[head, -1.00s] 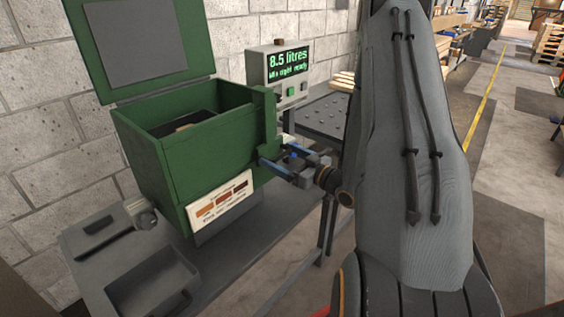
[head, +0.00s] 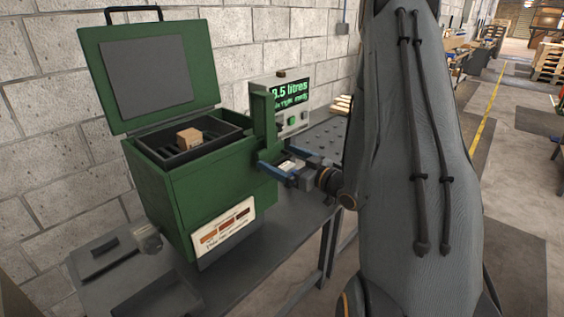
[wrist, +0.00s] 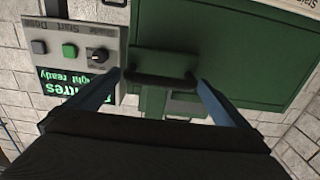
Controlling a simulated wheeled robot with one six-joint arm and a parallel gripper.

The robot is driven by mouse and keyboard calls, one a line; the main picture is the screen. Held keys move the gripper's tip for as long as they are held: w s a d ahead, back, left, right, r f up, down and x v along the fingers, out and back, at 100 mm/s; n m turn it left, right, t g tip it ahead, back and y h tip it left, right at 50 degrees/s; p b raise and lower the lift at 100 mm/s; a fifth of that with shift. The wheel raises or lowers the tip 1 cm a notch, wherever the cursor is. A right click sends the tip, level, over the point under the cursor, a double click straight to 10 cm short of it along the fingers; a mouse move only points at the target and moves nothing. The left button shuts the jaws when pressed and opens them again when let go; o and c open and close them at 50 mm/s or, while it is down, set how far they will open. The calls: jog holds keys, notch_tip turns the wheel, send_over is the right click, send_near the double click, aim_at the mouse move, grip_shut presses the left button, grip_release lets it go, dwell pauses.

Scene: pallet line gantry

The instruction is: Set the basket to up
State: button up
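The green tank (head: 215,205) stands with its lid (head: 150,65) open. A dark basket (head: 228,131) sits high inside it, near the rim, with a small wooden block (head: 189,138) in it. A green upright (head: 263,125) rises at the tank's right side. My gripper (head: 272,163) is at the foot of this upright.
A control box (head: 292,121) with a green display, buttons and a knob stands behind the tank. The grey bench (head: 275,250) carries the tank, with a shallow tray (head: 165,295) at the front left. A block wall is behind. Open floor lies to the right.

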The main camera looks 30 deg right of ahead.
jog(key=shift+s+d+f, duration=0.1)
jog(key=shift+s+f, duration=0.05)
jog(key=shift+s, duration=0.05)
jog(key=b+v, duration=0.2)
jog(key=v, duration=0.5)
jog(key=shift+s, duration=0.2)
dwell(0.3)
